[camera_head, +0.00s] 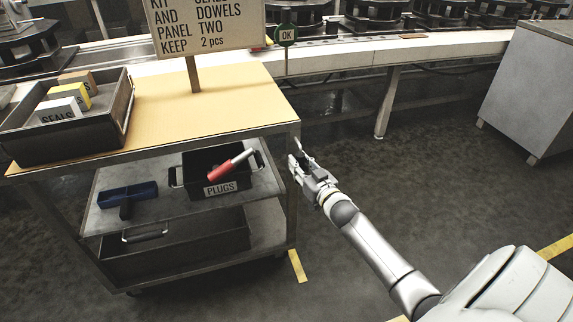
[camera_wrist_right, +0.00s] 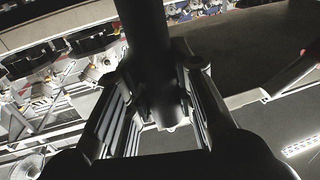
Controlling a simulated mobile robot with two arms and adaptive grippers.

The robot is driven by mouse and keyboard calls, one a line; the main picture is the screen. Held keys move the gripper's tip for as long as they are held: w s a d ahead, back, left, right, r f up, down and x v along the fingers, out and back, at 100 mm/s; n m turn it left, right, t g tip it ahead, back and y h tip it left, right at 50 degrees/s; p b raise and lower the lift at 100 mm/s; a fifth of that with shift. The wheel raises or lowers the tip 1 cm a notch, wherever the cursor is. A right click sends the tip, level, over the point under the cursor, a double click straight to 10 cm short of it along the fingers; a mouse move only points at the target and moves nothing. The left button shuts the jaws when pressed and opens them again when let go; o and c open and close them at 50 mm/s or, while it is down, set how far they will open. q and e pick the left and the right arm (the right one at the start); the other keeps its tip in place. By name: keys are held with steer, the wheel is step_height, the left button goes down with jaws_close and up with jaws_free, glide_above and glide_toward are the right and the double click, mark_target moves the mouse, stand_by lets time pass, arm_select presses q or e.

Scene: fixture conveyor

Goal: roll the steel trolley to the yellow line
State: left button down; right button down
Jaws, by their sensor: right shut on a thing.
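The steel trolley (camera_head: 292,215) stands at left in the head view, with a tan top and lower shelves. My right gripper (camera_head: 301,158) is at the trolley's right side, just below the top's corner, and is shut on the trolley's frame. In the right wrist view, the fingers of the gripper (camera_wrist_right: 165,105) close around a dark upright bar (camera_wrist_right: 147,45). Pieces of yellow line show on the floor: a short one (camera_head: 298,266) by the trolley's front right foot and one (camera_head: 556,246) at the far right. My left gripper is out of view.
The trolley carries a grey bin (camera_head: 118,122) with boxes on top, and a PLUGS bin (camera_head: 240,184) and blue tray (camera_head: 143,191) on its shelf. A conveyor (camera_head: 430,50) runs behind it. A grey cabinet (camera_head: 530,85) stands at right. Floor between is clear.

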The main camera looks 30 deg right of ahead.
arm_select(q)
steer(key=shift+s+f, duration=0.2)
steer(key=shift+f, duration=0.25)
arm_select(e)
steer(key=shift+s+d, duration=0.1)
steer(key=shift+d, duration=0.4)
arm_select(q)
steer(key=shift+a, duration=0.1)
arm_select(e)
steer(key=c, duration=1.2)
jaws_free()
steer(key=shift+d, duration=0.15)
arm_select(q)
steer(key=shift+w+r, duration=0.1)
arm_select(e)
steer(key=shift+s, duration=0.1)
steer(key=s+a, duration=0.1)
steer(key=s, duration=1.1)
steer(key=shift+a, duration=0.1)
